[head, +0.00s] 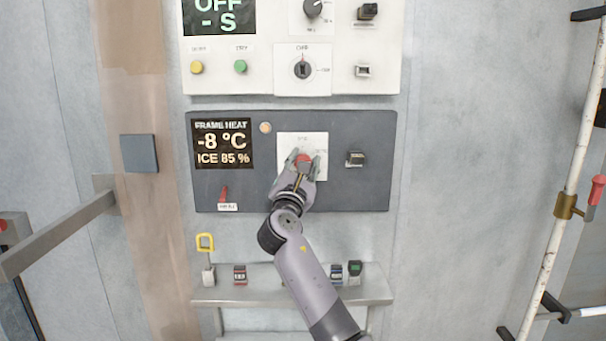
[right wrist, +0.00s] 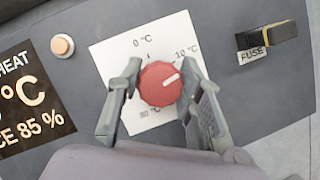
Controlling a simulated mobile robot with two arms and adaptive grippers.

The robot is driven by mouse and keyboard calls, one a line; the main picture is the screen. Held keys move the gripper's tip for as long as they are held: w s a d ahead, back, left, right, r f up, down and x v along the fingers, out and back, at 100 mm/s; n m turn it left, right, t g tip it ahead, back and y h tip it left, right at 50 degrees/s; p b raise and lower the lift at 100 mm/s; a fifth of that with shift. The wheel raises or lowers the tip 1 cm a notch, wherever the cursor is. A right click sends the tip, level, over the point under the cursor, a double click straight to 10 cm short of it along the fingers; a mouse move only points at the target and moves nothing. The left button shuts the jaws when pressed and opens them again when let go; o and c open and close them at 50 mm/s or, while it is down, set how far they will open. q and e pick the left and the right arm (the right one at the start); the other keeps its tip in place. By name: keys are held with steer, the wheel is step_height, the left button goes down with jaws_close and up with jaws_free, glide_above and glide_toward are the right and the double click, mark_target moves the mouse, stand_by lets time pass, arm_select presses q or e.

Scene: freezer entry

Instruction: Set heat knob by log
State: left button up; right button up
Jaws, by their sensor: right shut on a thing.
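The red heat knob (head: 304,159) sits on a white dial plate (head: 314,142) in the dark frame heat panel. It also shows in the right wrist view (right wrist: 159,86), its white pointer mark aimed up and right, near the 10 °C label. A 0 °C label is at the top; the lower-left label is hard to read. My right gripper (head: 303,156) is shut on the knob, one finger on each side. The display (head: 222,144) reads FRAME HEAT, -8 °C, ICE 85 %. I cannot make out a log. My left gripper is not in view.
A fuse switch (head: 355,159) is right of the dial, and a small red lever (head: 224,192) is at lower left. A white panel (head: 260,84) is above. A shelf (head: 250,297) with small items is below. A white pipe (head: 565,180) stands at right.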

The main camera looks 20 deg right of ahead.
steer(key=m, duration=0.2)
steer(key=m+g+b, duration=0.1)
steer(key=shift+a+f+m+h, duration=0.1)
steer(key=shift+f+m+h, duration=0.1)
steer(key=shift+m+h, duration=0.2)
steer(key=shift+m+g, duration=0.6)
steer(key=shift+m, duration=0.4)
steer(key=m+g, duration=0.1)
steer(key=m, duration=0.2)
steer(key=shift+r, duration=0.1)
steer(key=m+g, duration=0.1)
steer(key=m, duration=0.1)
steer(key=shift+m+g, duration=0.3)
steer(key=shift+m, duration=0.1)
steer(key=m+y+p, duration=0.1)
steer(key=m, duration=0.2)
steer(key=shift+g+p, duration=0.4)
steer(key=m+p, duration=0.1)
steer(key=m, duration=0.1)
steer(key=m+y+p, duration=0.1)
steer(key=m, duration=0.1)
steer(key=shift+g+y, duration=0.3)
steer(key=shift+g, duration=0.1)
steer(key=m+y+p, duration=0.2)
steer(key=m, duration=0.1)
steer(key=shift+m+y+p, duration=0.6)
steer(key=shift+m+y, duration=0.1)
steer(key=shift+m, duration=0.7)
